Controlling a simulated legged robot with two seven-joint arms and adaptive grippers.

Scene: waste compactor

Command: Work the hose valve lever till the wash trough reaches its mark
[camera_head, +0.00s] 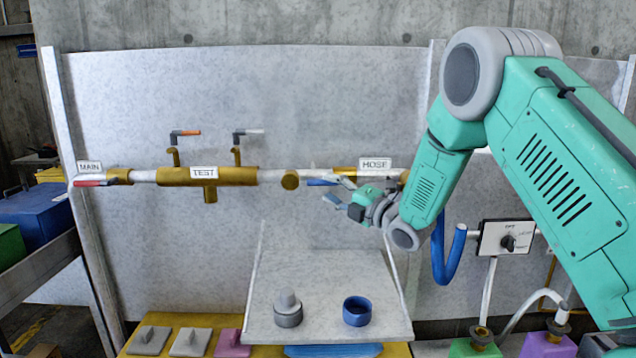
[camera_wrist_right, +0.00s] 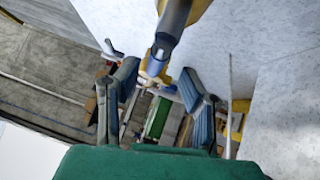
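The hose valve lever (camera_head: 321,182) is a blue handle on the pipe, left of the HOSE label (camera_head: 374,163). It lies about level in the head view. My right gripper (camera_head: 338,192) is just right of and below the lever's end, with its fingers spread. In the right wrist view the fingers (camera_wrist_right: 160,72) stand apart, and the blue-grey lever (camera_wrist_right: 172,35) comes down from the top toward the gap between them. I cannot tell whether they touch it. I cannot make out the wash trough or its mark. My left gripper is not in view.
The pipe also carries a red lever (camera_head: 90,183) by MAIN, and orange (camera_head: 187,132) and white (camera_head: 250,131) levers above TEST. A tilted grey board (camera_head: 330,270) holds a grey knob part and a blue ring (camera_head: 357,311). A blue hose (camera_head: 441,255) hangs right, near a switch box (camera_head: 505,238).

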